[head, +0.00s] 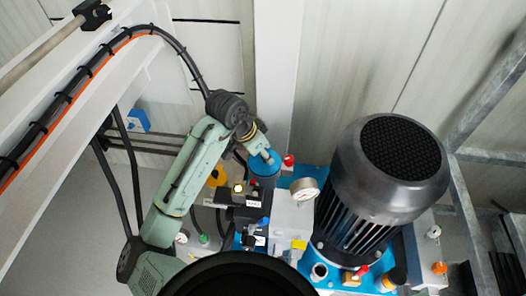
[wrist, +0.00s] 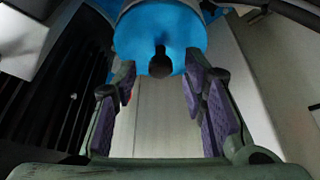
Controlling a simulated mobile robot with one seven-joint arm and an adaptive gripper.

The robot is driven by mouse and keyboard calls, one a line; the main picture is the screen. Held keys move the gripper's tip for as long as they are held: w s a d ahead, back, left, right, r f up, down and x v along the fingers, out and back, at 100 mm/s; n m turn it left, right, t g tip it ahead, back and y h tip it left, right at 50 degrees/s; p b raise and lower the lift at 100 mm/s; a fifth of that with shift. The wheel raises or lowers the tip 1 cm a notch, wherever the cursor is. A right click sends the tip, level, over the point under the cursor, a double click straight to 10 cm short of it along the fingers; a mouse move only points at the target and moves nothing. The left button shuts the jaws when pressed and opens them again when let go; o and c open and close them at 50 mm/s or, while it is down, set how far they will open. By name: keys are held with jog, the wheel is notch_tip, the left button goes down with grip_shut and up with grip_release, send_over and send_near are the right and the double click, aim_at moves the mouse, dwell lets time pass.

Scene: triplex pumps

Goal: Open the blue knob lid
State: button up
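A blue cylinder (head: 264,168) stands upright among the pump parts in the head view, with its top partly hidden by my gripper (head: 266,154). In the wrist view, a large rounded blue part (wrist: 185,30) with a dark keyhole-like shape on its face fills the top middle; I take it for the blue knob lid. My gripper also shows in the wrist view (wrist: 160,82), with its two purple-padded fingers spread apart and nothing held between them. The blue part lies at and beyond the fingertips. I cannot tell whether a finger touches it.
A large black motor (head: 380,185) stands right of the cylinder. A white gauge (head: 304,188) and a red cap (head: 288,160) are close by on the right. A dark valve block (head: 245,208) sits below. A pale post (head: 277,75) rises behind.

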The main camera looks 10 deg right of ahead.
jog(key=shift+d+f, duration=0.1)
jog(key=shift+f, duration=0.15)
jog(key=shift+c, duration=0.5)
grip_shut()
